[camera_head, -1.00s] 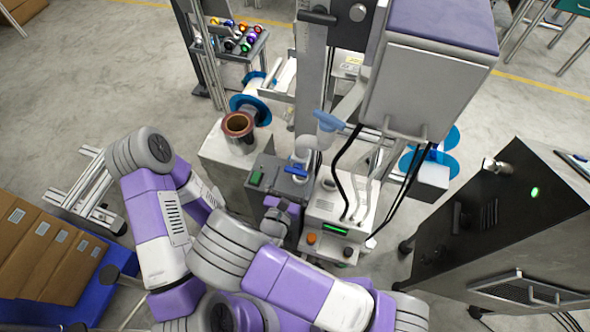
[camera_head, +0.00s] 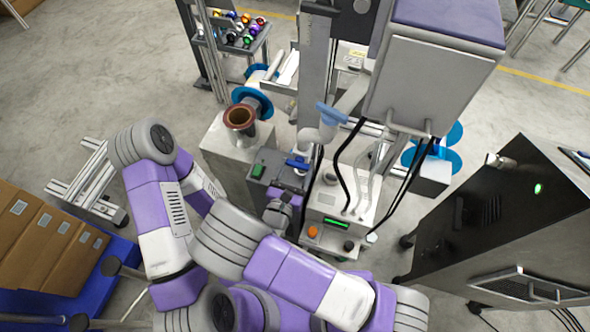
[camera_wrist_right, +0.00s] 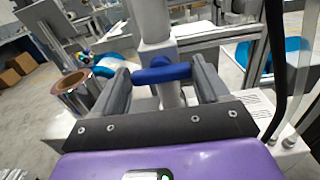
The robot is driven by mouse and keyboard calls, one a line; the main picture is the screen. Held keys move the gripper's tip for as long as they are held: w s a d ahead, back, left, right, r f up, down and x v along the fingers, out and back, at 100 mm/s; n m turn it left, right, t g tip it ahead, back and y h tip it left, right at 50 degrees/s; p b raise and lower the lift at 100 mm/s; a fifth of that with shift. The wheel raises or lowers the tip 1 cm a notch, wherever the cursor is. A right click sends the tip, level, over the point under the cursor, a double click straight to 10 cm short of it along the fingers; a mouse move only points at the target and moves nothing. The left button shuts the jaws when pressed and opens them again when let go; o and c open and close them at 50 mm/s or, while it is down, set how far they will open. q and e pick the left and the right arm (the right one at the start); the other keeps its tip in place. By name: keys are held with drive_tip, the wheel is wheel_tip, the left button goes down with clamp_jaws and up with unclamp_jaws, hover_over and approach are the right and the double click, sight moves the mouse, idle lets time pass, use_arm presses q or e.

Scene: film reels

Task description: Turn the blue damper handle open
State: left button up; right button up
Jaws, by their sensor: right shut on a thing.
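The blue damper handle (camera_head: 297,163) sits on a white upright pipe at the small grey unit, near the middle of the head view. In the right wrist view the blue handle (camera_wrist_right: 162,74) lies crosswise between my fingers, in front of the pipe. My right gripper (camera_wrist_right: 160,78) is shut on the handle, one grey finger at each end. In the head view my right wrist reaches it from below, and its fingers are hard to make out. My left arm comes in from the left; its gripper does not show.
A second blue piece (camera_head: 332,113) sits on a white elbow pipe just above. Black cables hang from the grey cabinet (camera_head: 430,75). A dark machine (camera_head: 500,220) stands at the right.

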drive_tip(key=shift+m, duration=0.3)
drive_tip(key=m+b, duration=0.1)
drive_tip(key=m, duration=0.1)
drive_tip(key=shift+d+f+m, duration=0.1)
drive_tip(key=shift+m, duration=0.3)
drive_tip(key=m+b, duration=0.2)
drive_tip(key=m, duration=0.1)
drive_tip(key=shift+d+f+m+b, duration=0.1)
drive_tip(key=shift+m+b, duration=0.2)
drive_tip(key=shift+m, duration=0.1)
drive_tip(key=shift+m+b, duration=0.45)
drive_tip(key=shift+m, duration=1.25)
drive_tip(key=m, duration=0.3)
drive_tip(key=shift+m, duration=0.3)
drive_tip(key=shift+f+m, duration=0.1)
drive_tip(key=shift+m, duration=1.8)
